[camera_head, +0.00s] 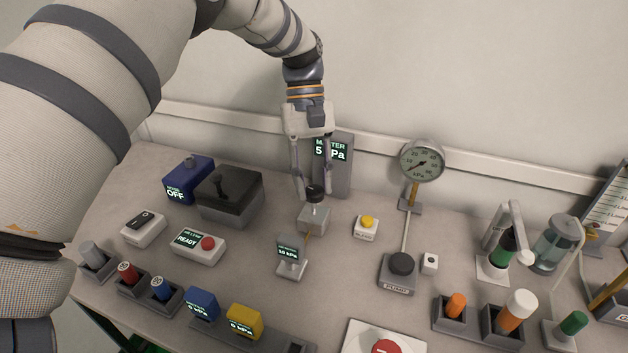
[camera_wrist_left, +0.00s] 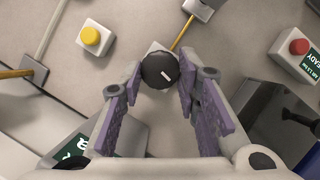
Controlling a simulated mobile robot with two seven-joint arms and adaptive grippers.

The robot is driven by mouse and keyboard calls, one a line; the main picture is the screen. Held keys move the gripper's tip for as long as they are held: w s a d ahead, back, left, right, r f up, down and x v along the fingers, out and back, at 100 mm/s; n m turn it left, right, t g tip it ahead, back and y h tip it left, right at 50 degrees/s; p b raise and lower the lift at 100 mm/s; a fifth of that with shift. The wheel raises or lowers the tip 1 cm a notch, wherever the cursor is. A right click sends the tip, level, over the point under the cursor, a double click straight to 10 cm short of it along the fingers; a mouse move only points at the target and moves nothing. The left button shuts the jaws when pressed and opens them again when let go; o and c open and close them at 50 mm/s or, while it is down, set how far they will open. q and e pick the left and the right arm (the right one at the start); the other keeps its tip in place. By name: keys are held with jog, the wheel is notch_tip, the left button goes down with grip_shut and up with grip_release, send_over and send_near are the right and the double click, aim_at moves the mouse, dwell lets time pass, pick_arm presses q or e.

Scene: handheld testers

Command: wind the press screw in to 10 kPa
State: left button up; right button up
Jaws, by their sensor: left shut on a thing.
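The press screw has a round black knob (camera_head: 315,193) on top of a grey block (camera_head: 314,218). In the left wrist view the knob (camera_wrist_left: 159,70) shows a short white mark on its top. My left gripper (camera_head: 313,188) reaches down from above and is shut on the knob, one finger on each side. The grey master gauge (camera_head: 345,178) stands just behind; its screen is partly covered by a finger and seems to read 5 kPa. A small grey unit (camera_head: 291,255) in front of the block has a screen that appears to read 10 kPa.
A yellow button box (camera_head: 366,227) and a dial gauge (camera_head: 422,160) over a pump (camera_head: 399,270) stand to the right. A black-lidded box (camera_head: 230,195) and a READY box with a red button (camera_head: 198,246) stand to the left. Several holders line the front.

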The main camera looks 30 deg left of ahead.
pick_arm(q)
jog(key=m+y, duration=0.1)
jog(key=m, duration=0.2)
jog(key=shift+d+m+g, duration=0.1)
jog(key=shift+m+g, duration=0.3)
jog(key=m, duration=0.1)
jog(key=m+y, duration=0.1)
jog(key=m, duration=0.1)
jog(key=shift+w+d+m+g+y+b, duration=0.1)
jog(key=shift+d+m+g+y+b, duration=0.1)
jog(key=shift+m+g+y+b, duration=0.1)
jog(key=m+y, duration=0.1)
jog(key=m, duration=0.2)
jog(key=shift+d+r+m, duration=0.1)
jog(key=shift+m, duration=0.2)
jog(key=shift+d+m+t+y+p, duration=0.15)
jog(key=shift+m+y+p, duration=0.3)
jog(key=shift+m, duration=0.65)
jog(key=shift+m+t+y+p, duration=0.25)
jog(key=shift+m+y, duration=0.3)
jog(key=shift+m, duration=0.55)
pick_arm(e)
jog(key=shift+w+r, duration=0.4)
pick_arm(q)
jog(key=o, duration=1.2)
jog(key=shift+c, duration=0.2)
